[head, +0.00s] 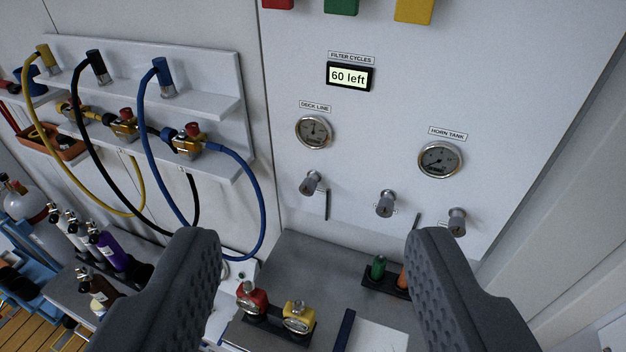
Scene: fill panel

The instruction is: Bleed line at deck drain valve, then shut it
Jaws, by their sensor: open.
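A white panel (400,75) fills the upper right of the head view. A round gauge under the DECK LINE label (313,131) has its needle pointing about straight up. Three grey valve knobs stick out below the gauges: the left knob (311,183), the middle knob (385,203) and the right knob (456,221). Their small labels are too small or covered to read, so I cannot tell which is the deck drain valve. My gripper (315,248) is open and empty, its fingers apart below the knobs, touching none of them.
The HORN TANK gauge (440,160) sits at right, and the display (348,76) reads "60 left". At left, yellow, black and blue hoses (258,200) hang from shelves; bottles stand below.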

